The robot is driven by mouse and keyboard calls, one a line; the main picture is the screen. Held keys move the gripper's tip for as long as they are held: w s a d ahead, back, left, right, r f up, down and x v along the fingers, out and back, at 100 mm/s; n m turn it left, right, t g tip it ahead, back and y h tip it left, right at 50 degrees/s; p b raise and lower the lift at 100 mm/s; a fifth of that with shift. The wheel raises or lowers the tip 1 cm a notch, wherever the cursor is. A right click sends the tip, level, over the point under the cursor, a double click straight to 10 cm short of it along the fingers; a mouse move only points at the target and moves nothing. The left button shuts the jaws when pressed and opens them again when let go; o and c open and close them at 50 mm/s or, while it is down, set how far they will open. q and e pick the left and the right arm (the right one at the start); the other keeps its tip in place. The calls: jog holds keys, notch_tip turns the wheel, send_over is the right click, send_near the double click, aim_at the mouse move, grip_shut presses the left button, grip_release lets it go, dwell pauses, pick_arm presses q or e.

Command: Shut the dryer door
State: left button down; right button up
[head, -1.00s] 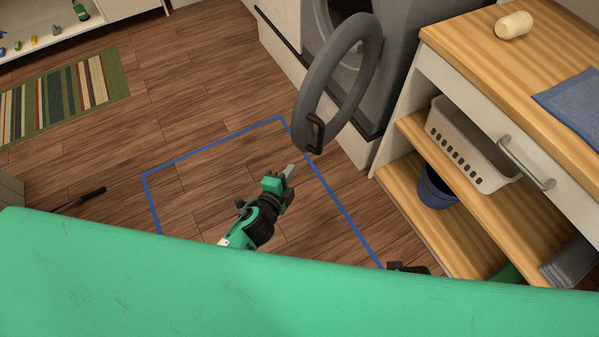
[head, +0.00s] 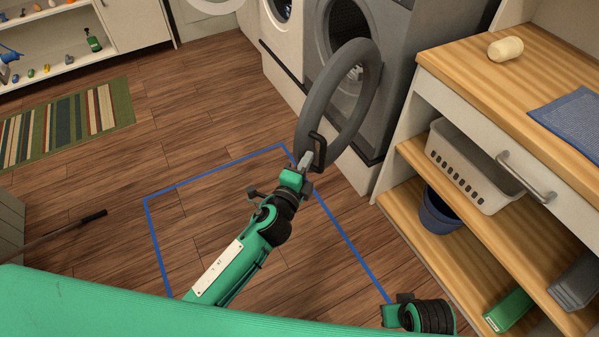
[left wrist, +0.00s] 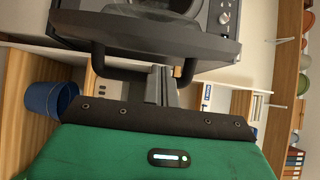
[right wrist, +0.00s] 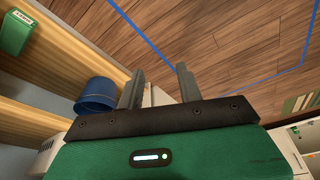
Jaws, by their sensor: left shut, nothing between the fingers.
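The grey dryer (head: 393,95) stands at the upper middle of the head view, its dark drum opening showing. Its ring-shaped door (head: 313,105) stands swung open toward me. A black handle (head: 321,150) is on the door's near edge, and it also shows in the left wrist view (left wrist: 99,62). My left gripper (head: 306,160) is shut and empty, with its fingertips right at the handle; I cannot tell whether they touch it. My right gripper (right wrist: 159,88) is open and empty, low by the shelf unit.
A wooden-topped shelf unit (head: 450,72) stands at the right, with a white basket (head: 470,175) and a blue bucket (head: 438,215). A white washer (head: 283,40) stands left of the dryer. A dark stick (head: 70,226) lies at the left. The floor inside the blue outline is clear.

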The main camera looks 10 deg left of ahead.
pick_arm(q)
jog(key=shift+x, duration=1.05)
